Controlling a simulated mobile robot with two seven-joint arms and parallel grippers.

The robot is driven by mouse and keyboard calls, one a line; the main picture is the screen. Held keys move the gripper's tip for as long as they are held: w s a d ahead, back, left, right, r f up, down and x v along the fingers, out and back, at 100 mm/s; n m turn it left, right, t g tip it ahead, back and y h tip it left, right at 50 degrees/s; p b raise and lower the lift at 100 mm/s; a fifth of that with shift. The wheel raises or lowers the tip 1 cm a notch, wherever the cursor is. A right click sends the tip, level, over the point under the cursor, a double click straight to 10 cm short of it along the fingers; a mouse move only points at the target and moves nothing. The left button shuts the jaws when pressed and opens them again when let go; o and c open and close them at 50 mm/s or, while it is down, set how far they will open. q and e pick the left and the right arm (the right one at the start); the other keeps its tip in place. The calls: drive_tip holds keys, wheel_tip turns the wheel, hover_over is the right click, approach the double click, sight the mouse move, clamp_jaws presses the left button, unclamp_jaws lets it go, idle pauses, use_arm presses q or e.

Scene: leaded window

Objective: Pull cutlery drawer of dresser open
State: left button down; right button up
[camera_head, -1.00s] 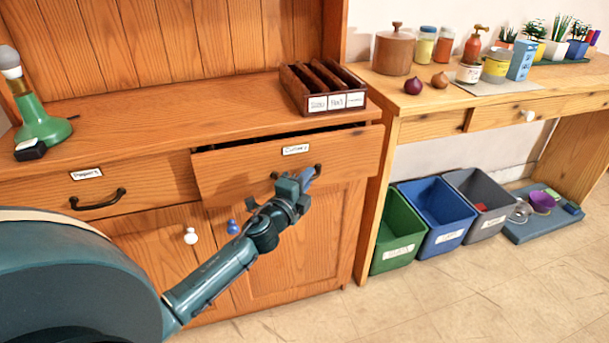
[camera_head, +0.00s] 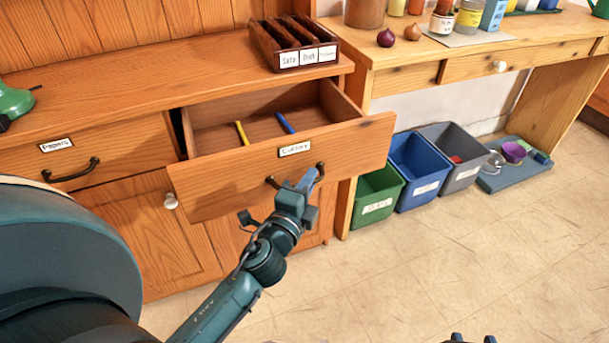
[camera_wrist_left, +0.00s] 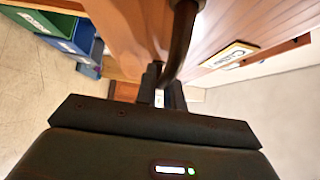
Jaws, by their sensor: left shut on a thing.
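The cutlery drawer (camera_head: 285,165) of the wooden dresser stands well open, with its label (camera_head: 294,149) on the front. Its inside shows a yellow piece (camera_head: 242,133) and a blue piece (camera_head: 285,123) lying apart. My left gripper (camera_head: 308,182) is shut on the dark drawer handle (camera_head: 270,182). The handle bar (camera_wrist_left: 181,42) also shows between the fingers in the left wrist view. Two dark tips at the bottom edge seem to be my right gripper (camera_head: 473,339); most of it is cut off.
The neighbouring drawer (camera_head: 85,160) is shut. A dark wooden divided tray (camera_head: 290,45) stands on the dresser top. A green bin (camera_head: 376,200), a blue bin (camera_head: 420,172) and a grey bin (camera_head: 460,155) stand right of the dresser. The tiled floor in front is clear.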

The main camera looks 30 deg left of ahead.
use_arm(q)
drive_tip(key=c, duration=1.5)
unclamp_jaws()
drive_tip(key=shift+c, duration=0.2)
use_arm(e)
drive_tip(key=shift+s+f, duration=0.1)
drive_tip(key=shift+f, duration=0.1)
use_arm(q)
drive_tip(key=shift+s, duration=0.1)
